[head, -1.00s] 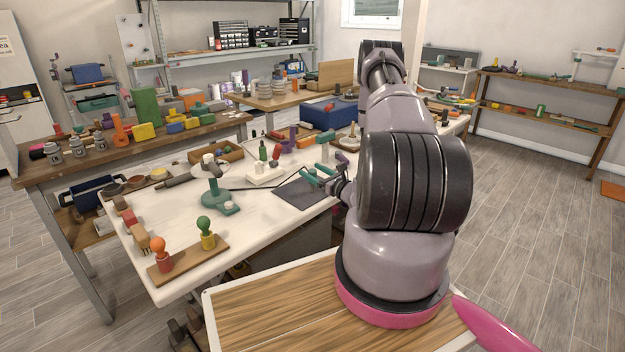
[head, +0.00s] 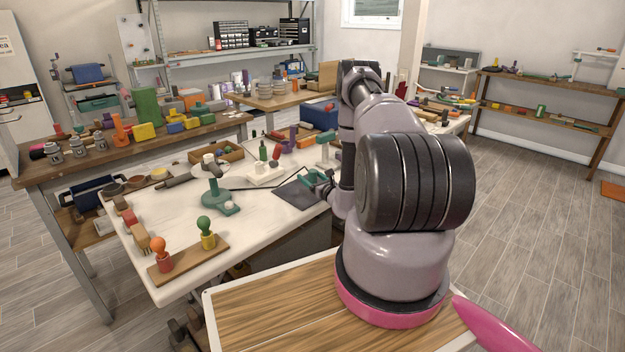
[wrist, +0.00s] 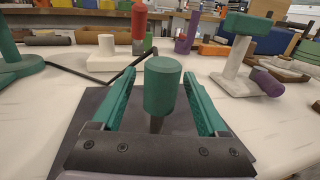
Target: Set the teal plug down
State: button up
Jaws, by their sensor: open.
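The teal plug (wrist: 163,88) shows in the wrist view as an upright teal cylinder on a dark stem. It stands over a dark grey mat (wrist: 92,100); the foot of the stem is hidden by my gripper's dark body. My gripper (wrist: 158,73) has two teal fingers, spread open on either side of the plug with a visible gap on each side. In the head view my gripper (head: 316,178) is low over the dark mat (head: 293,196) at the white table's front right; the plug cannot be made out there.
In the head view a teal stand (head: 214,196) is on the white table (head: 165,220) to the left. A white block (wrist: 108,62), a red-topped piece (wrist: 139,22), a white stand with teal top (wrist: 236,78) and a purple piece (wrist: 267,82) lie beyond the mat.

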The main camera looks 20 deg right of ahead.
jog(key=shift+w, duration=0.65)
grip_shut()
